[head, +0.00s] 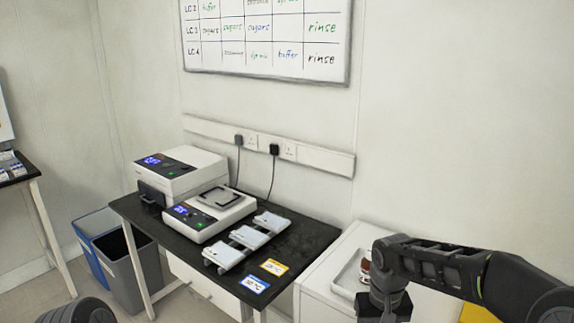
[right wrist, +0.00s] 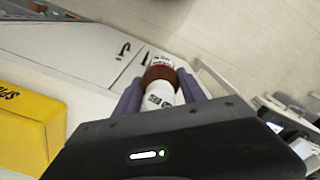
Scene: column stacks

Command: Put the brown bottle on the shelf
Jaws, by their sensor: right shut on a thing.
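The brown bottle shows in the right wrist view (right wrist: 160,76), with a brown body and a white label with dark lettering. My right gripper (right wrist: 157,95) is shut on it, one finger on each side. In the head view a small reddish-brown and white part of the bottle (head: 365,266) shows beside my right gripper (head: 372,285), above a white tray. I cannot tell whether the bottle touches anything below. Only a dark part of my left arm shows at the bottom left; its gripper is out of view. I cannot make out a shelf for certain.
A white cabinet (head: 318,285) bears the white tray (head: 347,274). Left of it, a black-topped table (head: 300,240) holds two instruments (head: 178,172) (head: 215,212) and several small pale devices. Bins (head: 130,262) stand left. A yellow box (right wrist: 28,130) lies near my right gripper.

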